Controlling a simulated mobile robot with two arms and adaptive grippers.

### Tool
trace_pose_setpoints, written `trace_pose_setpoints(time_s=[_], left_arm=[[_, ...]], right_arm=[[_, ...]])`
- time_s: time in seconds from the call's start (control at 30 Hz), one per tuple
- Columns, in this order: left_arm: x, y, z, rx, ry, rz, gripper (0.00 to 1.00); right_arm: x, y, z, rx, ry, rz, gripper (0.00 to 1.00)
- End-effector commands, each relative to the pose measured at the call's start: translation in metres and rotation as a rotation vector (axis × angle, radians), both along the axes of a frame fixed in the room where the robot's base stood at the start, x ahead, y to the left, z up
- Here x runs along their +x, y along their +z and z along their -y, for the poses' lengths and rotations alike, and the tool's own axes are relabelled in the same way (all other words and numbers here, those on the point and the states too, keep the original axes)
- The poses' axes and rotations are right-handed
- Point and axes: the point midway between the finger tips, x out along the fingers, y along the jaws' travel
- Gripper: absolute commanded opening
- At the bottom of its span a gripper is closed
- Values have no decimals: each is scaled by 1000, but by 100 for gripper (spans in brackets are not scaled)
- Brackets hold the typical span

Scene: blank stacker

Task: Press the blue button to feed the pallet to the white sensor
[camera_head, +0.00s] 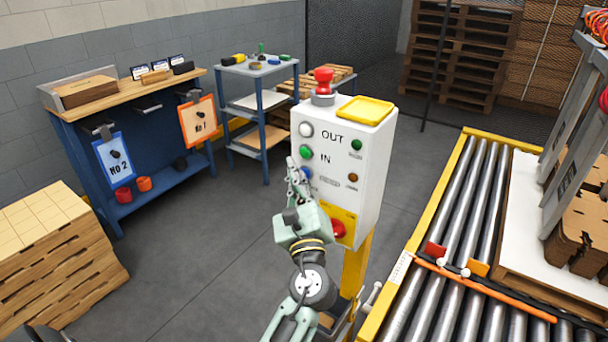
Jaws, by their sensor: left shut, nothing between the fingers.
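My left gripper (292,166) is shut and empty, its fingertips pointing up in front of the white control box (372,170). The blue button (307,173) is on the box's front face, just right of the fingertips and partly covered by the gripper. I cannot tell whether they touch. A pallet (545,303) with a white sheet and brown stacked pieces sits on the roller conveyor at the right. Small white parts (465,272) stand by the orange bar across the rollers; I cannot tell if they are the white sensor. My right gripper is out of view.
The box also carries a red emergency knob (323,78), white and green buttons, and a lower red button (337,229). A yellow post holds it beside the conveyor's yellow rail (432,213). Stacked wood (60,255), a blue workbench (135,95) and a cart stand left and behind.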

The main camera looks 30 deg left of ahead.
Motion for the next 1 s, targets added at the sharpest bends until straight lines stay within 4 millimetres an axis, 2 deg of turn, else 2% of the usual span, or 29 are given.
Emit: trace_pose_setpoints(time_s=[0.47, 0.8, 1.0], left_arm=[[2, -1, 0, 0, 0, -1, 0], [-13, -1, -1, 0, 0, -1, 0], [-15, -1, -1, 0, 0, -1, 0]], right_arm=[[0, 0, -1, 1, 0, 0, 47], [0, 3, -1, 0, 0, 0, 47], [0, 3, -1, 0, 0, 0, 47]])
